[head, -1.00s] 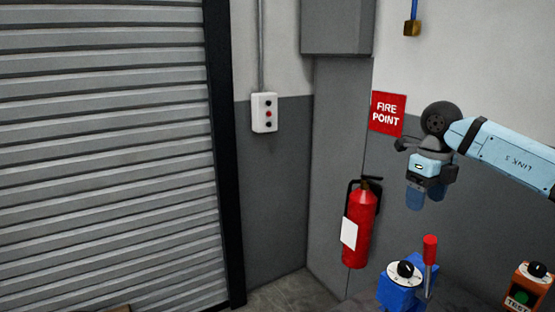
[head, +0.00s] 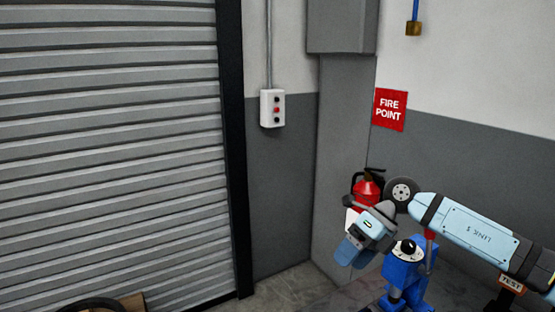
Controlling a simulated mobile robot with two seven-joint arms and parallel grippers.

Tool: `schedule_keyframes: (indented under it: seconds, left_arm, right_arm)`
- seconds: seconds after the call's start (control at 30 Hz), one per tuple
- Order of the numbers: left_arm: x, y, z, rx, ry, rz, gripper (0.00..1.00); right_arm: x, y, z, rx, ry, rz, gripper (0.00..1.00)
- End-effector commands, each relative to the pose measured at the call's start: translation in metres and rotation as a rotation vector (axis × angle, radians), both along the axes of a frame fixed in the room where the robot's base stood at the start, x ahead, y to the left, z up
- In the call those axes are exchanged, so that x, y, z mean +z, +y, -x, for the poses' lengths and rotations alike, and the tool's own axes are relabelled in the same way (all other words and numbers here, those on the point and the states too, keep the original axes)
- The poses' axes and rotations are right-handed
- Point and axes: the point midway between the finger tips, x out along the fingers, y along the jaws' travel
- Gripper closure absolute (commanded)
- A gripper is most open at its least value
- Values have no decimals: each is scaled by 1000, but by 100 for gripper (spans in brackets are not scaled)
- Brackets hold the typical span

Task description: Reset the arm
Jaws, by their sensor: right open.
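My right arm comes in from the right in the head view, its light blue link sloping down to the right. My right gripper (head: 353,253) is open and empty, its blue fingers pointing down and left. It is in front of the lower part of the fire extinguisher and just left of the blue positioner. The blue positioner (head: 403,276) has a white dial with a black knob (head: 408,248) on top. Its red handle (head: 430,236) is partly hidden by my arm. My left gripper is not in view.
A red fire extinguisher (head: 368,188) stands by the wall, mostly covered by my gripper. An orange TEST box (head: 512,284) is largely hidden under my arm. The floor (head: 290,290) before the shutter (head: 110,150) looks clear.

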Motion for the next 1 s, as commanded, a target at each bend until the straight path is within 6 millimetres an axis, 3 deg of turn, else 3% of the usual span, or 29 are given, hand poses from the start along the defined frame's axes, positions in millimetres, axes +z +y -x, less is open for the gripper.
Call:
schedule_keyframes:
  seconds: [0.03, 0.2, 0.3, 0.43, 0.67, 0.87, 1.0]
  left_arm:
    - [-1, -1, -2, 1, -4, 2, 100]
    - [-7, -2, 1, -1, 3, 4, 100]
    - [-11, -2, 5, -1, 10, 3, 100]
    - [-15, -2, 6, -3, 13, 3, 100]
    - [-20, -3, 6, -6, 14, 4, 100]
    - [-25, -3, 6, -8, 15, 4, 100]
    - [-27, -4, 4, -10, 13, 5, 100]
  right_arm:
    - [-17, 23, 14, 1, 47, -106, 30]
    - [-40, 85, 53, -81, 212, -491, 30]
    - [-48, 107, 68, -180, 322, -701, 30]
    - [-57, 120, 80, -357, 474, -947, 30]
    - [-98, 104, 87, -799, 762, -1275, 30]
    - [-173, 63, 102, -1287, 1019, -1417, 30]
    - [-242, 28, 135, -1667, 1196, -1420, 30]
